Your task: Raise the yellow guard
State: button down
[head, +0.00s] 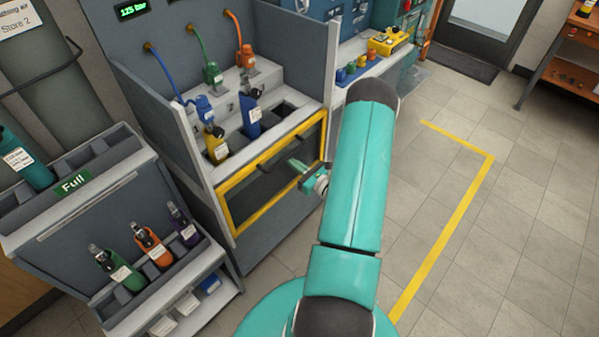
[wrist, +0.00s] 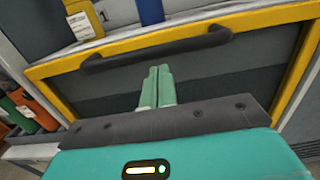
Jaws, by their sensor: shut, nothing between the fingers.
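The yellow guard (head: 236,225) is a yellow frame around a dark see-through panel, on the front of the grey testbench. It hangs low, below the bench's slots. In the wrist view the guard's yellow frame (wrist: 262,19) fills most of the picture, with a black bar handle (wrist: 158,46) along its top. In the wrist view my gripper's green fingers (wrist: 158,72) are together and empty, just below the handle. I cannot tell whether they touch the panel.
The floor (head: 500,230) to the right is clear.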

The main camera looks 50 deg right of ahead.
jog(key=shift+r, duration=0.2)
notch_tip(320, 180, up, 31)
dwell(0.6)
dwell(0.3)
